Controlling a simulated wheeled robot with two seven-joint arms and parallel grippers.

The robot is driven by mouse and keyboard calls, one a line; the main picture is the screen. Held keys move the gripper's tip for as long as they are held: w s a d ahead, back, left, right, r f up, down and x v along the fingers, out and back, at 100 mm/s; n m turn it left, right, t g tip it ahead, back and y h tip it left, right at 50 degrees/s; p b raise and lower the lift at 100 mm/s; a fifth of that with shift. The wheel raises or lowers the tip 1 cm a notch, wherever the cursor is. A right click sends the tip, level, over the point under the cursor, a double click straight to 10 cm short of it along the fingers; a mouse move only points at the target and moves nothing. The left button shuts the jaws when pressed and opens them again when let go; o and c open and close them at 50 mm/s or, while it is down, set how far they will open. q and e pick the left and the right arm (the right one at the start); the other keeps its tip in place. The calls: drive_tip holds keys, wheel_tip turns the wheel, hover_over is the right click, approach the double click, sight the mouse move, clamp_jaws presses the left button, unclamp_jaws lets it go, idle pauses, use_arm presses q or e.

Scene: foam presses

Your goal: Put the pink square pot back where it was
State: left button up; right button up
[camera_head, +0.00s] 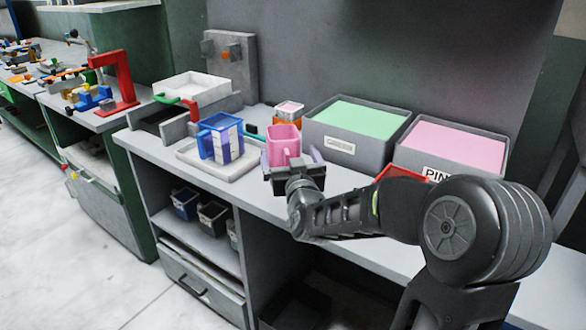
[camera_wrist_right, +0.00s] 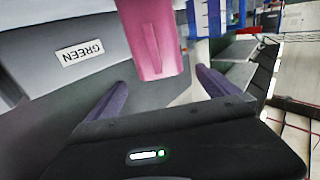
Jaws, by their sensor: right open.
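The pink square pot (camera_head: 282,143) stands upright on the grey bench, between the blue pot and the green-filled bin. My right gripper (camera_head: 293,162) is at its near side with open jaws. In the right wrist view the pink pot (camera_wrist_right: 153,38) shows a raised vertical strip on its near face. The purple fingers (camera_wrist_right: 160,92) are spread to either side, short of the pot, with a gap between them and nothing held. The pot's base is partly hidden by the gripper in the head view. My left gripper is not in view.
A blue pot (camera_head: 221,138) stands on a pale tray (camera_head: 193,157) at left. The green bin (camera_head: 356,160) and pink bin (camera_head: 493,172) stand at right. A small orange box (camera_head: 287,117) is behind the pot. A red object (camera_head: 398,172) lies near my arm.

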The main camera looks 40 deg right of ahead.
drive_tip(key=v, duration=0.5)
drive_tip(key=shift+s+a, duration=0.15)
drive_tip(key=shift+s, duration=0.05)
idle(0.6)
